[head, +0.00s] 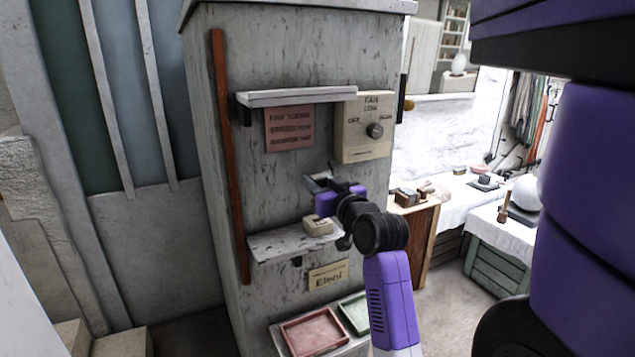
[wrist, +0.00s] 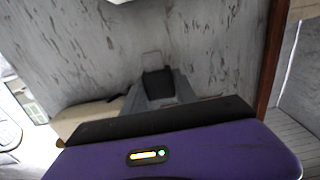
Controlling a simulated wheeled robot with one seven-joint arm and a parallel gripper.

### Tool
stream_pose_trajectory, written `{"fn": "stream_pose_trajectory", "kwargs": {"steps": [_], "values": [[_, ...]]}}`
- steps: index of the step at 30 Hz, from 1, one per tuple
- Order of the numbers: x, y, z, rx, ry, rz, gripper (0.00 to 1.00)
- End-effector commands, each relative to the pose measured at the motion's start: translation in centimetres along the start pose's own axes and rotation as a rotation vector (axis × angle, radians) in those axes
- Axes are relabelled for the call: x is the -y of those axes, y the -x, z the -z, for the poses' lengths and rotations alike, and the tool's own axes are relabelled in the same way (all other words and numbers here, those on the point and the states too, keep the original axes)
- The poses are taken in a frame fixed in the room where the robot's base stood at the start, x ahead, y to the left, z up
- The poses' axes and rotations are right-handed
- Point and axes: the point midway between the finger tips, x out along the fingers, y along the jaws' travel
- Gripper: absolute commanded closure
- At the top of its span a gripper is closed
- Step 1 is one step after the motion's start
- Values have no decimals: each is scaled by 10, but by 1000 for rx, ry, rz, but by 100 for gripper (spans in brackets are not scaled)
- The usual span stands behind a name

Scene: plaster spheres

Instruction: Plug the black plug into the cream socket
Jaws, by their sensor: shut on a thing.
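The cream socket (head: 318,226) is a small block on the low grey shelf of the tall cabinet. My gripper (head: 319,182) is above the socket, close to the cabinet front, and apart from it. In the wrist view my gripper (wrist: 157,88) is shut on the black plug (wrist: 157,83), which shows as a dark block between grey fingers. A thin pale outline stands out beyond the plug; I cannot tell what it is. In the head view the plug is too small and hidden to make out.
The low shelf (head: 268,246) juts out under my gripper. Above are an upper shelf (head: 290,98) and a cream knob box (head: 363,130). A red tray (head: 313,332) and a green tray (head: 355,312) sit lower down. A brown strip (head: 228,150) runs down the cabinet's left.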

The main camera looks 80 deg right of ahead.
Motion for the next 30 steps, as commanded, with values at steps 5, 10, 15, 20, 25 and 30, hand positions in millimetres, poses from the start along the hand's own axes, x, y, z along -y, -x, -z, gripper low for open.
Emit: {"fn": "stream_pose_trajectory", "kwargs": {"steps": [5,10,15,20,25,30], "values": [[0,0,0,0,0,0,100],[0,0,-5,1,-1,-1,100],[0,0,-17,1,-2,0,100],[1,0,-31,1,-2,0,100],[0,0,-44,0,-1,-1,100],[0,0,-48,0,-1,0,100]]}}
